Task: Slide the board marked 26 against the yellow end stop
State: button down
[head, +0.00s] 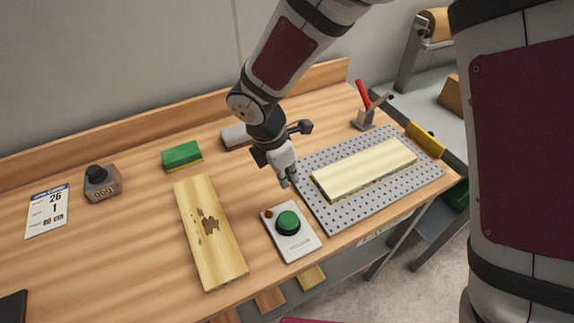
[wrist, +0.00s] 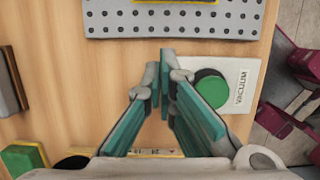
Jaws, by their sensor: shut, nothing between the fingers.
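A pale board (head: 365,168) lies on the grey perforated bed (head: 318,204), with a yellow edge along its lower side. No number can be read on it. The yellow end stop (head: 425,139) stands at the bed's far right end, and a strip of bare bed shows between it and the board. A second board (head: 208,232) with dark patches lies on the bench to the left; its marking cannot be read either. My gripper (head: 286,182) is shut and empty, left of the bed and above the button box. In the wrist view its fingertips (wrist: 165,58) meet near the bed's edge.
A white box with a green button (head: 288,223), labelled VACUUM in the wrist view (wrist: 212,88), sits close to my fingers.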

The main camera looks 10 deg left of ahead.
aim_at(332, 174)
jog(key=x, duration=0.5)
jog(key=shift+s+f, duration=0.1)
jog(key=shift+f, duration=0.05)
jog(key=shift+w+d+p, duration=0.3)
jog(key=shift+w+d, duration=0.05)
jog(key=shift+d, duration=0.2)
jog(key=shift+w+d+p, duration=0.25)
jog(key=shift+w+d, duration=0.1)
jog(key=shift+d, duration=0.2)
jog(key=shift+w+d, duration=0.55)
jog(key=shift+d, duration=0.05)
jog(key=w+d, duration=0.1)
jog(key=d, duration=0.1)
jog(key=w+d, duration=0.2)
jog(key=w+d+b, duration=0.1)
jog(key=d, duration=0.1)
jog(key=shift+w+d, duration=0.15)
